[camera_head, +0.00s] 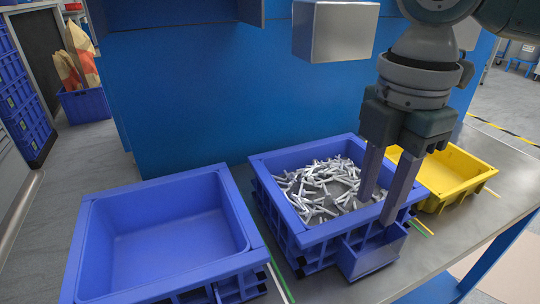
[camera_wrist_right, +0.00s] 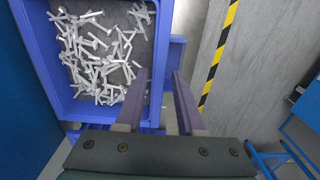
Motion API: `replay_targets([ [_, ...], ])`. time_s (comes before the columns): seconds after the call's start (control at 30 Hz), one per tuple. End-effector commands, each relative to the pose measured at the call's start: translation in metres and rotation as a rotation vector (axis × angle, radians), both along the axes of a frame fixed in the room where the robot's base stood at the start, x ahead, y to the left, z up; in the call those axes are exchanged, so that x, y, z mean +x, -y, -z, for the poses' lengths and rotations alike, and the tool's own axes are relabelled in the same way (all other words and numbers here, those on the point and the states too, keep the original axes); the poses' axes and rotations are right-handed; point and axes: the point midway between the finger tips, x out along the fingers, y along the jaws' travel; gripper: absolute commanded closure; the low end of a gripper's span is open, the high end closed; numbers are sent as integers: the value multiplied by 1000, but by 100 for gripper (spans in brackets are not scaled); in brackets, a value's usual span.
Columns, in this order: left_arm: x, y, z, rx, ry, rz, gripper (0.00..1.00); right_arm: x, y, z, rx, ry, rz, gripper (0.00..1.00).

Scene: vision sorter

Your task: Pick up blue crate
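A blue crate (camera_head: 325,230) filled with loose silvery metal parts (camera_head: 318,188) stands upright on the grey table. It also shows in the right wrist view (camera_wrist_right: 38,50). A second blue crate (camera_head: 180,245), empty, stands to its left. My right gripper (camera_head: 377,211) is open at the filled crate's right wall. In the right wrist view its two fingers (camera_wrist_right: 159,72) stand apart, one towards the crate's inside and one outside, with the wall between them. I cannot tell whether either finger touches the wall. My left gripper is not in view.
A yellow crate (camera_head: 463,172) stands to the right, behind my right gripper. A small blue bin (camera_head: 372,259) is attached at the filled crate's front right. A blue machine panel (camera_head: 200,95) rises behind the crates. Bare grey table (camera_head: 455,240) lies at the right.

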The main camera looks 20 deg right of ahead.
Motion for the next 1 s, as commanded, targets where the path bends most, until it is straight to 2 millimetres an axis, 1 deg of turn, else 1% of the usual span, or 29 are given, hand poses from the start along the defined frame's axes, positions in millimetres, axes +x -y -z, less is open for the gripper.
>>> replay_targets([
  [0.03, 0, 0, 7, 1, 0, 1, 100, -1, 0, 12, -1, -3, 0, 62],
  [0.23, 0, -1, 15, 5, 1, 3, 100, 0, -1, 30, -1, -1, 1, 62],
  [0.4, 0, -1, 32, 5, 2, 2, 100, 1, -4, 58, -2, -2, 1, 62],
  [0.5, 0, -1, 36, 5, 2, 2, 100, 1, -4, 70, -2, -1, 0, 62],
  [0.73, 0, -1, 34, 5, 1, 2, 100, 1, -3, 70, -2, 1, 0, 62],
  [0.77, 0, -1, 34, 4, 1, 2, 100, 1, -3, 70, -2, 1, 0, 65],
  [1.0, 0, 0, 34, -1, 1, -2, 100, 1, -3, 69, -2, 1, 0, 92],
])
